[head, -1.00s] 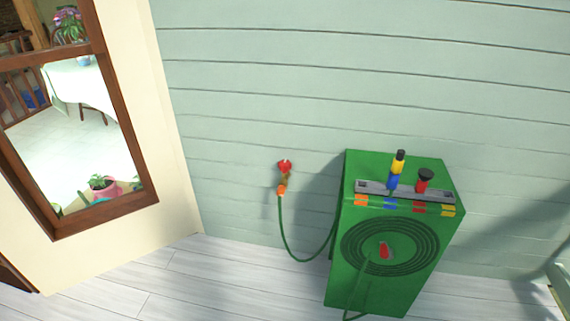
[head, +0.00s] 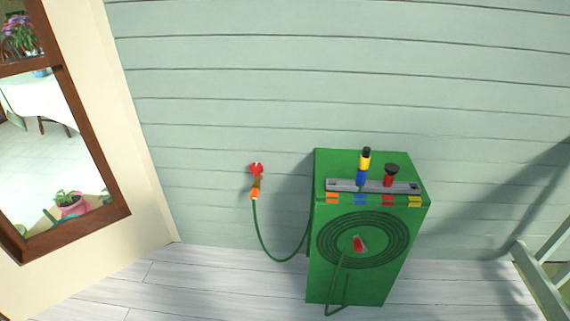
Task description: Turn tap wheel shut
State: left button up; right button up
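The tap wheel (head: 257,168) is small and red. It sits on top of a brass-coloured tap (head: 256,184) on the pale green wall, left of the green box. An orange connector (head: 254,194) below the tap joins a green hose (head: 262,240), which hangs in a loop and runs to the box. How far the wheel is turned cannot be told at this size. Neither of my grippers shows in the head view.
A green hose box (head: 325,270) stands on the pale plank floor against the wall, with a grey rack (head: 345,186) holding nozzles on top. A window (head: 95,170) is at left. A pale railing (head: 540,280) is at lower right. Floor left of the box is clear.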

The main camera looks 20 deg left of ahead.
aim_at(255, 169)
jog(key=i+j+z, duration=0.1)
jog(key=z, duration=0.35)
jog(key=j+z, duration=0.25)
jog(key=z, duration=0.15)
jog(key=j+z, duration=0.25)
jog(key=z, duration=0.2)
jog(key=j+z, duration=0.25)
jog(key=z, duration=0.15)
jog(key=i, duration=0.05)
